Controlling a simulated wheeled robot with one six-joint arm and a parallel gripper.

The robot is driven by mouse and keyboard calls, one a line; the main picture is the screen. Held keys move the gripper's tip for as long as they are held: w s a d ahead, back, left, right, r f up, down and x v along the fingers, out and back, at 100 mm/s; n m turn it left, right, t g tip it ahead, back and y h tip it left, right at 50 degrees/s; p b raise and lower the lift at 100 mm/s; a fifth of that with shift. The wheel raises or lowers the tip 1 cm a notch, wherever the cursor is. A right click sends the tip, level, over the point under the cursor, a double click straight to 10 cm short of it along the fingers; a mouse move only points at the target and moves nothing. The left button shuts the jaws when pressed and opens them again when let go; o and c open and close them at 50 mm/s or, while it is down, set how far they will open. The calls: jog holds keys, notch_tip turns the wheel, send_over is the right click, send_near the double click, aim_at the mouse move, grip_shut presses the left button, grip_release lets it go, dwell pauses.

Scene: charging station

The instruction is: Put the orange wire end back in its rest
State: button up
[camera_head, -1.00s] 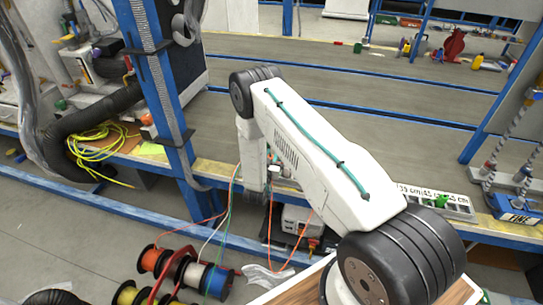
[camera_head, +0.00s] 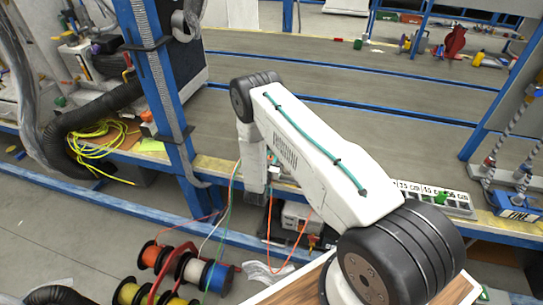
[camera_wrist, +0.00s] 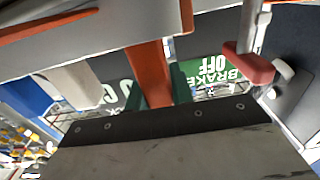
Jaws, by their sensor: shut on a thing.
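The orange wire end (camera_wrist: 150,68) shows large in the wrist view as an orange strip, between the two dark green fingers of my gripper (camera_wrist: 158,92). My gripper is shut on it. In the head view, my wrist hangs at the front edge of the bench, and the fingers are too small or hidden to make out. An orange wire (camera_head: 271,240) hangs in a loop below my wrist. I cannot make out the rest clearly; a small white fitting (camera_head: 275,171) is at the bench edge beside my wrist.
Wire spools (camera_head: 165,262) stand on the floor at lower left. A blue post (camera_head: 160,90) rises left of my arm. A grey box (camera_head: 297,217) sits below the bench edge. The grey bench top (camera_head: 400,130) behind my arm is mostly clear.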

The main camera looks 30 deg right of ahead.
jog(key=shift+f, duration=0.65)
jog(key=o, duration=1)
jog(key=shift+o, duration=0.2)
jog(key=v, duration=0.7)
jog(key=shift+s+a, duration=0.3)
jog(key=shift+s, duration=0.05)
